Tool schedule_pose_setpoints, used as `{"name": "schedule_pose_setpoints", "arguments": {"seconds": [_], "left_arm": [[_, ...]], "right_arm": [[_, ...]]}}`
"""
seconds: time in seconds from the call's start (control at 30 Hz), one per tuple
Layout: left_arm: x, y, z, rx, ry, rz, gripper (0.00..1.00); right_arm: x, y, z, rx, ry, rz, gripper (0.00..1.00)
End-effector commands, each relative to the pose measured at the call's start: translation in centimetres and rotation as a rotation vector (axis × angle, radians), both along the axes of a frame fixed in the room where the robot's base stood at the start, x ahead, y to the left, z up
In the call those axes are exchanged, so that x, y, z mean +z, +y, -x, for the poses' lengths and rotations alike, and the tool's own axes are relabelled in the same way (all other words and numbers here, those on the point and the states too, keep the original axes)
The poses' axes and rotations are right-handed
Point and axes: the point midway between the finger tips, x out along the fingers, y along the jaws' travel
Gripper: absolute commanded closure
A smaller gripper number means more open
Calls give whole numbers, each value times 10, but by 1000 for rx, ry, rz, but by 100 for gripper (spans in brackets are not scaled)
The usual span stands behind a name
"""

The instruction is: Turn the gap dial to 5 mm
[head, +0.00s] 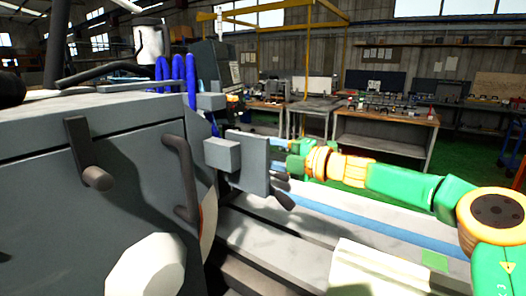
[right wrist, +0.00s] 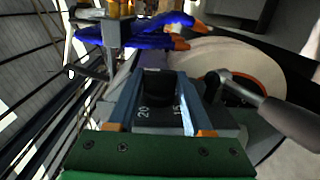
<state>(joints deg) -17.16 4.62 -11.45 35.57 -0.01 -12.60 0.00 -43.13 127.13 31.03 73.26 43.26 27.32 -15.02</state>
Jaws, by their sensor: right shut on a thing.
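The gap dial (right wrist: 157,84) is a dark round knob in the right wrist view, with the white marks "20" and "15" showing on the grey face below it. The dial's pointer and the 5 mm mark cannot be made out. My right gripper (right wrist: 155,100) has its two blue fingers on either side of the dial, shut on it. In the head view my green right arm reaches in from the right, and my right gripper (head: 287,157) is at the far side of a grey control plate (head: 256,180). The dial is hidden there. My left gripper is out of view.
The grey grinder housing (head: 110,150) fills the left of the head view, with a curved handle (head: 181,180) and a lever (head: 88,155). In the right wrist view, a pale wheel (right wrist: 225,60) and a dark handle (right wrist: 290,122) lie close at right. Workbenches (head: 385,125) stand farther back.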

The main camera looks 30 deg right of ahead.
Motion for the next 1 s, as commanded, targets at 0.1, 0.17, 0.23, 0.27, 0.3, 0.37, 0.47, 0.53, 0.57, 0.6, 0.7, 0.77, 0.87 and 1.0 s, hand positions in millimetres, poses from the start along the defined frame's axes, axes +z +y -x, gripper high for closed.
{"name": "schedule_pose_setpoints", "arguments": {"seconds": [0.1,0.17,0.23,0.27,0.3,0.37,0.47,0.53,0.57,0.6,0.7,0.77,0.87,1.0], "left_arm": [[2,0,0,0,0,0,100],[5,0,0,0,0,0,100],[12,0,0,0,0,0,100],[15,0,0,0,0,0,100],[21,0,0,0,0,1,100],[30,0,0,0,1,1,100],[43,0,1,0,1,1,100],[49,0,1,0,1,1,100],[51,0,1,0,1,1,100],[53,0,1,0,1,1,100],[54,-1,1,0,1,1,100],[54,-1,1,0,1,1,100],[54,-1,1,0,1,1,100],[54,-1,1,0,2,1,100]], "right_arm": [[3,-1,0,-4,-1,1,100],[4,-1,0,-4,5,5,100],[7,-1,0,-5,20,13,100],[8,-1,-1,-5,29,20,100],[9,-1,-1,-5,44,28,100],[11,-1,-1,-5,71,45,100],[13,-1,-1,-6,126,81,100],[13,0,-1,-5,171,109,100],[12,-1,-1,-6,191,123,100],[11,-1,-2,-6,217,138,100],[11,-1,-2,-8,279,176,100],[10,-1,-2,-9,316,196,100],[10,0,-3,-8,372,229,100],[10,0,-3,-8,437,263,100]]}}
